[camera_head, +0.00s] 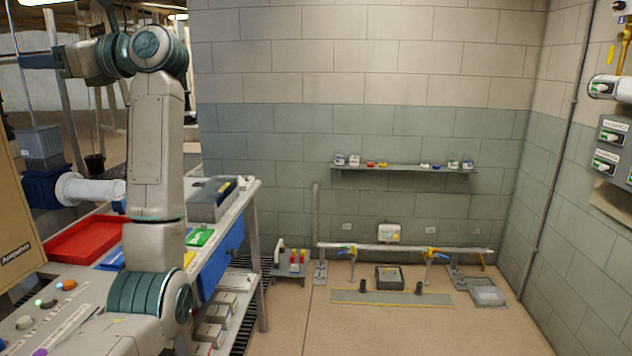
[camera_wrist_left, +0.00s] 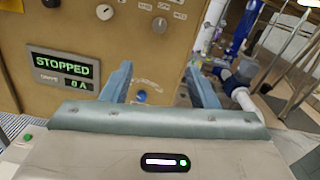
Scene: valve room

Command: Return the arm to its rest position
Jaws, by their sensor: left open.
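My left arm rises in the left of the head view, its upper links pale grey with dark teal joints, and bends at the top toward the left. My left gripper (camera_head: 62,62) is at the far end of that bend, small and partly unclear. In the left wrist view my left gripper (camera_wrist_left: 160,78) is open, its two blue-grey fingers wide apart with nothing between them. Beyond the fingers is a tan cabinet front (camera_wrist_left: 120,30) with a display (camera_wrist_left: 63,68) reading STOPPED and a blue button (camera_wrist_left: 141,96). My right gripper is out of view.
Beside my arm stands a bench with a red tray (camera_head: 85,240) and a grey box (camera_head: 213,204). A tan cabinet (camera_head: 18,235) is at the left edge. A low pipe (camera_head: 400,247) with valves and a wall shelf (camera_head: 405,169) are farther off. The floor at front right is clear.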

